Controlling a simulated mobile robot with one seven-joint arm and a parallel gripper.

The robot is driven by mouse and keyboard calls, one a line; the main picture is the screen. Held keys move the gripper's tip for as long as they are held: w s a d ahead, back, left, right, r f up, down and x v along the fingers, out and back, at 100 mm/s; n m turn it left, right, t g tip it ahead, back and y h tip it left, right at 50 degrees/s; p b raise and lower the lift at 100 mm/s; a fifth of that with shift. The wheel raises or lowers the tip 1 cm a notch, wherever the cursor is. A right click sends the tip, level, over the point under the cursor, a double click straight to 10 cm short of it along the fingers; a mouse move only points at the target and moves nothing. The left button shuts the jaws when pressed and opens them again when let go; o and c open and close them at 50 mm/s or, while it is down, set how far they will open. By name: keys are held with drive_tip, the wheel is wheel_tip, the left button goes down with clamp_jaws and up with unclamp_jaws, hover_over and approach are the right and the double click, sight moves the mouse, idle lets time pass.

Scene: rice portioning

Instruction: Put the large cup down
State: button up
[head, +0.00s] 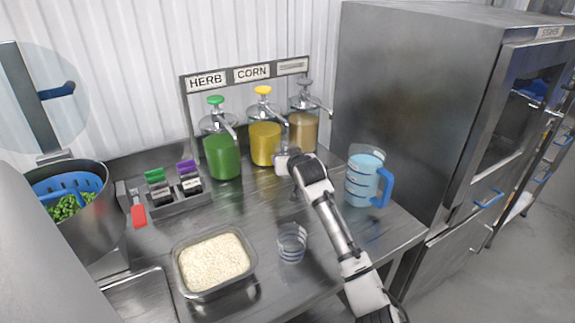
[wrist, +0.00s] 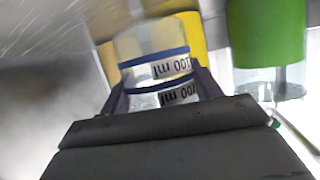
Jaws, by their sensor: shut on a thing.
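My gripper (wrist: 163,92) is shut on a clear cup with dark blue bands and "00 ml" markings, the large cup (wrist: 158,55). In the head view my gripper (head: 287,163) is by the yellow corn dispenser (head: 265,143), and the cup is mostly hidden there. The cup's base is out of sight, so I cannot tell whether it touches the counter. Its contents are unclear. Another clear banded cup (head: 292,243) stands upright on the steel counter (head: 265,205), in front of my arm.
The green herb dispenser (head: 222,155) and a brown dispenser (head: 303,128) flank the corn one. A blue-handled jug (head: 364,178) stands right of my arm. A rice tub (head: 213,262) is at the front left. Bare counter lies between the tub and dispensers.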

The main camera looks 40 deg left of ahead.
wheel_tip(320, 180, down, 3)
drive_tip(key=shift+a+p, duration=0.1)
drive_tip(key=shift+p, duration=0.85)
drive_tip(key=shift+f, duration=0.2)
drive_tip(key=shift+f, duration=0.1)
drive_tip(key=shift+f, duration=0.15)
drive_tip(key=o, duration=1)
drive_tip(key=shift+o, duration=0.2)
